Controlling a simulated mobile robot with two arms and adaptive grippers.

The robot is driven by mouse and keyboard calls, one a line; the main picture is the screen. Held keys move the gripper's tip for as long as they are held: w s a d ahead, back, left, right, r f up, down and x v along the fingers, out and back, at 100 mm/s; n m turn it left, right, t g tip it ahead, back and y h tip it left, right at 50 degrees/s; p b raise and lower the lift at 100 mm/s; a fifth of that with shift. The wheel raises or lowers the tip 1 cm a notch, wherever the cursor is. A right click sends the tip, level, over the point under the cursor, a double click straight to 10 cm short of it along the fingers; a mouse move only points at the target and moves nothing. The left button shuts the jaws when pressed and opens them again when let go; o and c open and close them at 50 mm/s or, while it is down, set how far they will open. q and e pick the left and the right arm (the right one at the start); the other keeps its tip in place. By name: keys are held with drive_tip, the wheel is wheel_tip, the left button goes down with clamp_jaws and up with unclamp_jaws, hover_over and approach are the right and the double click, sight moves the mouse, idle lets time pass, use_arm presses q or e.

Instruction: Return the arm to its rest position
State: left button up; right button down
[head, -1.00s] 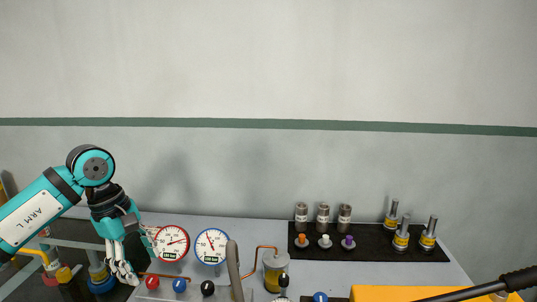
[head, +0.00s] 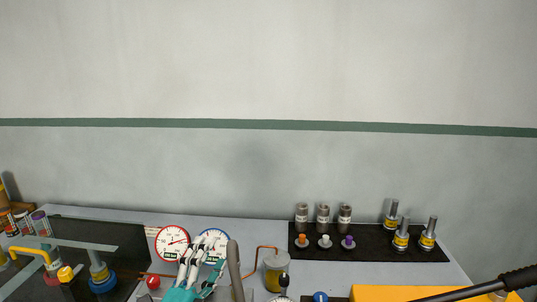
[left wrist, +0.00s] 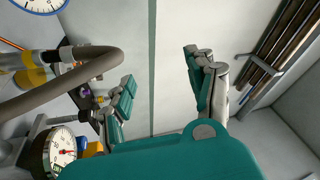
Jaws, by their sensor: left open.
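My left gripper (head: 198,262) is at the bottom of the head view, left of centre, with its fingers pointing up. It stands in front of the blue-rimmed gauge (head: 218,236) and partly hides it. The left wrist view shows the gripper (left wrist: 163,88) open, with nothing between its fingers, only wall behind. My left arm is otherwise below the picture's edge. My right gripper is not in view.
A red-rimmed gauge (head: 172,243) stands left of the gripper. A grey curved handle (head: 235,270) rises close on its right. A black mat (head: 430,253) at right holds several metal fittings. A yellow block (head: 400,294) is at the front right. The wall above is clear.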

use_arm(q)
drive_tip(key=s+a+f+n+g+y, duration=0.3)
drive_tip(key=s+a+f+n+g, duration=0.15)
drive_tip(key=f, duration=0.45)
drive_tip(key=s+a+f+n+g+y, duration=0.35)
drive_tip(key=f+n, duration=0.25)
drive_tip(key=f, duration=0.2)
drive_tip(key=s+a+f+n+g, duration=0.1)
drive_tip(key=s+f+n+g, duration=0.25)
drive_tip(key=s+f, duration=0.45)
drive_tip(key=s+f+n+g, duration=0.2)
drive_tip(key=s+f+g, duration=0.25)
drive_tip(key=s, duration=0.75)
wheel_tip(320, 180, down, 29)
drive_tip(key=g+b, duration=0.2)
drive_tip(key=b, duration=0.3)
drive_tip(key=s+a+f+b, duration=0.1)
drive_tip(key=s+f+b, duration=0.1)
drive_tip(key=s+f, duration=0.7)
drive_tip(key=s+a+f+g+b, duration=0.1)
drive_tip(key=s+a+f+b, duration=0.1)
drive_tip(key=s+f, duration=0.7)
wheel_tip(320, 180, down, 4)
drive_tip(key=shift+r, duration=0.15)
